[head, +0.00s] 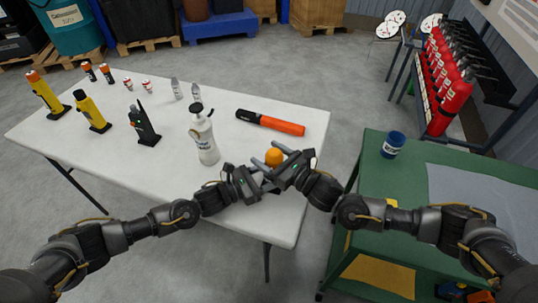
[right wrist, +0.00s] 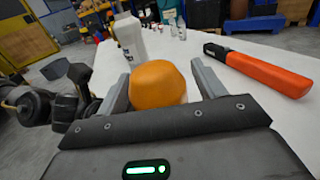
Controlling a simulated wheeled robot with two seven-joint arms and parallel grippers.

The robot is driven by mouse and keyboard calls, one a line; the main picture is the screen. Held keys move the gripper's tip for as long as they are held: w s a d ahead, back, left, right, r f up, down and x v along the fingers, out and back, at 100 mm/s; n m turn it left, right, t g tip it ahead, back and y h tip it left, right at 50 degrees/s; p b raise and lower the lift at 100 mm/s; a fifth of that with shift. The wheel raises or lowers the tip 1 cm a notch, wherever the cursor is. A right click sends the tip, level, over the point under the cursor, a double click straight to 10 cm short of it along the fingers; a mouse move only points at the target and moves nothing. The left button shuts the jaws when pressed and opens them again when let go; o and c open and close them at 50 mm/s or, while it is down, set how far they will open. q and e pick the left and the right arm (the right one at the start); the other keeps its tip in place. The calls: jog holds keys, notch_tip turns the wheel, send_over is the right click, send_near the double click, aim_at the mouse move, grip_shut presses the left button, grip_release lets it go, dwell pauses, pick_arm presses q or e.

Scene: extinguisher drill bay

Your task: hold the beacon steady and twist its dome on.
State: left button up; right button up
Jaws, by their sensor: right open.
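The orange beacon dome (head: 274,156) shows at the near right end of the white table, beside my two grippers. In the right wrist view the dome (right wrist: 158,82) fills the space between the two fingers of my right gripper (right wrist: 158,78). That gripper is open, with a finger on each side of the dome. In the head view my right gripper (head: 270,170) comes in from the right. My left gripper (head: 262,184) comes close to it from the left; its fingertips overlap the right fingers, so its hold cannot be told. The beacon's base is hidden behind the grippers.
A white pump bottle (head: 204,138) stands just left of the grippers. An orange and black baton (head: 270,122) lies behind them. Yellow and black lights and small bottles stand farther left on the white table (head: 120,160). A green bench (head: 375,160) with a blue cup (head: 393,145) is at right.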

jog(key=c, duration=1)
